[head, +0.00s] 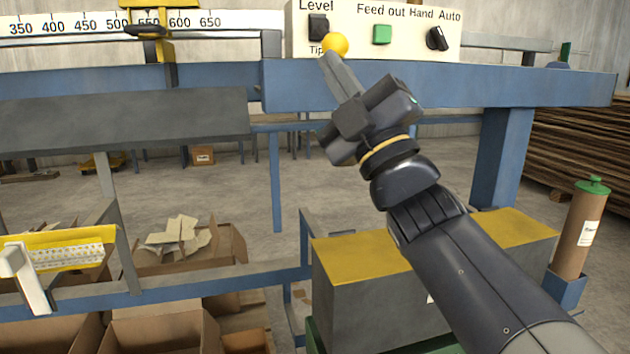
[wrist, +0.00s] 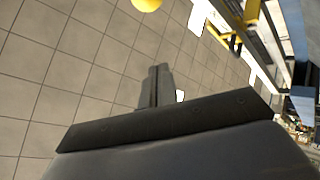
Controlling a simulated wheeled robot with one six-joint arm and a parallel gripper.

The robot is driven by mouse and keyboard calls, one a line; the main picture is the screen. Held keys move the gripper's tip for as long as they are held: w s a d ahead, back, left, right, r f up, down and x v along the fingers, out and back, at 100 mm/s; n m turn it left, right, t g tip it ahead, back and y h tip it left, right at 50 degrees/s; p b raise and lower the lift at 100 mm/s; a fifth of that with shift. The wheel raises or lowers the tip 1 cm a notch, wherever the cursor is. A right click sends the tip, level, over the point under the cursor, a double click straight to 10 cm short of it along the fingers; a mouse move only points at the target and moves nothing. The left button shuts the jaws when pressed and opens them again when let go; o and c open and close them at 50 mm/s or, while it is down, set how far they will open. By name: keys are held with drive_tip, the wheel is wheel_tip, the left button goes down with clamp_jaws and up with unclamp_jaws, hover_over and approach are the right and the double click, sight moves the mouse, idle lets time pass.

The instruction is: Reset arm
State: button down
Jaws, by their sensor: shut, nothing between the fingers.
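My arm rises from the lower right of the head view, and my gripper (head: 331,62) points up and left at its end. Its fingers are shut together with nothing between them.
The panel has a black Level switch (head: 318,28), a green Feed out button (head: 382,34) and a Hand/Auto knob (head: 437,38). A blue beam (head: 540,86) runs below it. A yellow-topped grey box (head: 365,290) stands under my arm. A brown cylinder (head: 580,235) stands at right.

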sight(329, 35)
drive_tip(key=shift+h, duration=0.3)
drive_tip(key=shift+w+x, duration=0.2)
drive_tip(key=shift+x, duration=2.2)
drive_tip(key=shift+f, duration=0.2)
